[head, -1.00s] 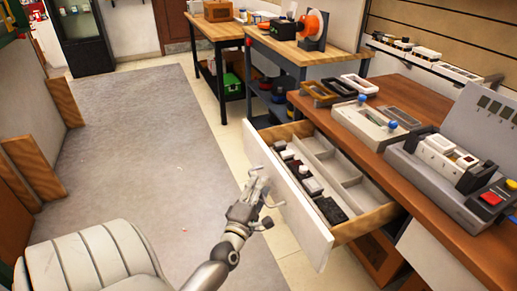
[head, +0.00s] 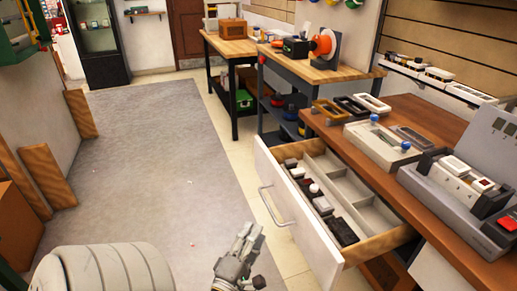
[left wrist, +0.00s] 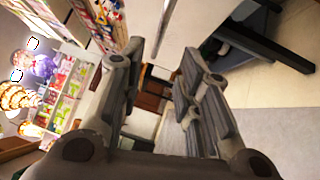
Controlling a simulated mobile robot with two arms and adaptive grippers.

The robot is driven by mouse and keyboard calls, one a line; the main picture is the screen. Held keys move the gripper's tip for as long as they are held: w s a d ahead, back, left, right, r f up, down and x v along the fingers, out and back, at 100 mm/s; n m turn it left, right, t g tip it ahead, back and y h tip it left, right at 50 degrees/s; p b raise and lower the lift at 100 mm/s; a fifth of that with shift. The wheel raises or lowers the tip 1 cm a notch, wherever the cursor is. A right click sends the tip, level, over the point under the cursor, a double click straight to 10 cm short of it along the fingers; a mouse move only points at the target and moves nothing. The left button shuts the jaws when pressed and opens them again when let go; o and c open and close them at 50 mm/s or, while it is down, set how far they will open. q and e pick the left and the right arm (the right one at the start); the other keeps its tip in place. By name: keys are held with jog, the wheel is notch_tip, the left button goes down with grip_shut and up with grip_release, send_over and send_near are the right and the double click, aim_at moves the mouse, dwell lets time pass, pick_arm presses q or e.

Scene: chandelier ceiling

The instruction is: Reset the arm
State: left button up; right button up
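My left gripper (head: 243,245) is low in the middle of the head view, over the floor and left of the open drawer. It is clear of the drawer's metal handle (head: 271,207). In the left wrist view its two fingers (left wrist: 163,58) stand apart with nothing between them, so it is open. My right gripper is in neither view. The drawer (head: 297,222) with a white front is pulled out from the wooden workbench (head: 461,262). Several small black, white and brown parts lie in its left compartments; those on the right look empty.
Devices stand on the workbench, including a grey one with a red button (head: 493,229). Two wood-topped tables (head: 341,75) stand farther back. Wooden boards (head: 47,175) lean on the left wall. The grey carpet (head: 150,150) is largely clear.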

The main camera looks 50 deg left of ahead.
pick_arm(q)
jog(key=shift+s+d, duration=0.2)
jog(key=shift+s, duration=0.25)
dwell(0.3)
jog(key=s+d+f+m+g+h, duration=0.1)
jog(key=d+f+m+g+h, duration=0.35)
jog(key=d+f+m, duration=0.6)
jog(key=d+f+m+g+h, duration=0.45)
jog(key=d+f+m, duration=0.3)
jog(key=f, duration=0.55)
jog(key=s+f+m+g+y, duration=0.1)
jog(key=s+f+m+g, duration=0.65)
jog(key=s+f, duration=0.2)
jog(key=s+a+m+p, duration=0.1)
jog(key=s+a+p, duration=0.2)
jog(key=s+p, duration=1.3)
jog(key=shift+s+f, duration=0.3)
jog(key=shift+s, duration=0.8)
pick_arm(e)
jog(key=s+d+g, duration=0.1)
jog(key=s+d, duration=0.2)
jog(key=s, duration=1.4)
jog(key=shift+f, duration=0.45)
